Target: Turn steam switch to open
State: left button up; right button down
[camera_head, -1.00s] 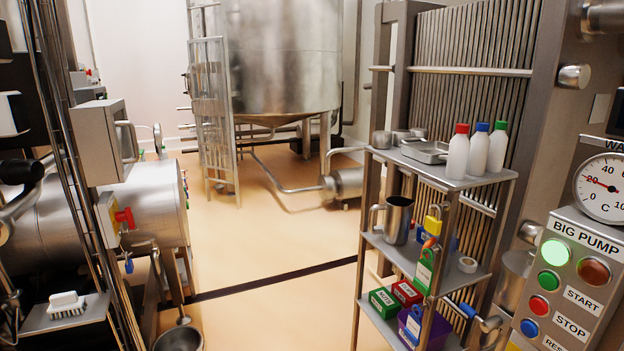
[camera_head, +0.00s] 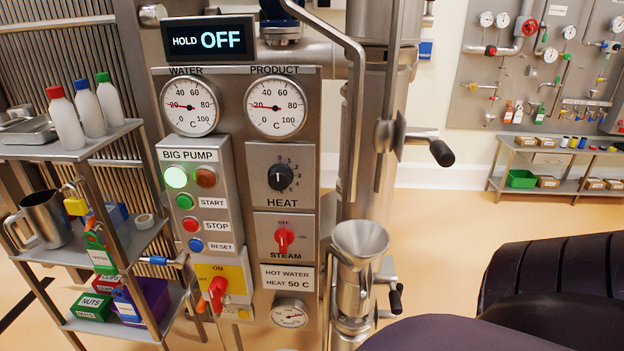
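The steam switch (camera_head: 284,240) is a red knob on a grey plate marked STEAM. OFF is printed above it and ON to its right. The knob looks upright, towards OFF. It sits on the steel control panel (camera_head: 245,140), below the black HEAT knob (camera_head: 281,177) and above a sign reading HOT WATER HEAT 50 C (camera_head: 287,278). Neither of my grippers is in view. Nothing covers the switch.
A funnel (camera_head: 360,240) and pipework with black handles stand just right of the panel. Left are the BIG PUMP box (camera_head: 202,200), a lower red ON switch (camera_head: 217,292) and a shelf (camera_head: 75,147) with bottles. A dark ribbed shape, unclear, fills the lower right.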

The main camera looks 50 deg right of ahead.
aim_at(283, 237)
jog(key=z, duration=1.4)
